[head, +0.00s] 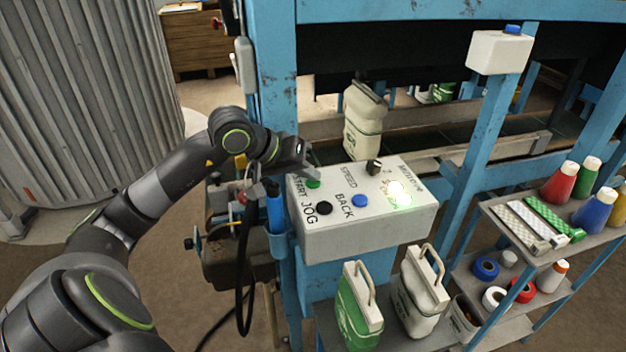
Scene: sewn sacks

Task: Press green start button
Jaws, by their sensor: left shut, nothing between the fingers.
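The white control box (352,238) stands on a blue frame in the middle of the head view. Its green start button (313,184) is at the top left of the panel, above the printed word START. A black button by JOG (324,207), a blue button by BACK (360,201) and a black SPEED knob (374,167) are on the same panel. My left gripper (309,174) is shut and empty, right above the green button. I cannot tell if its tips touch the button. My right gripper is not in view.
A lit green-white lamp (400,192) glows on the panel. A blue upright (279,95) stands just behind my left gripper. Sewn sacks (363,122) stand on the line behind and on a shelf below. A rack (522,258) with thread cones is at right.

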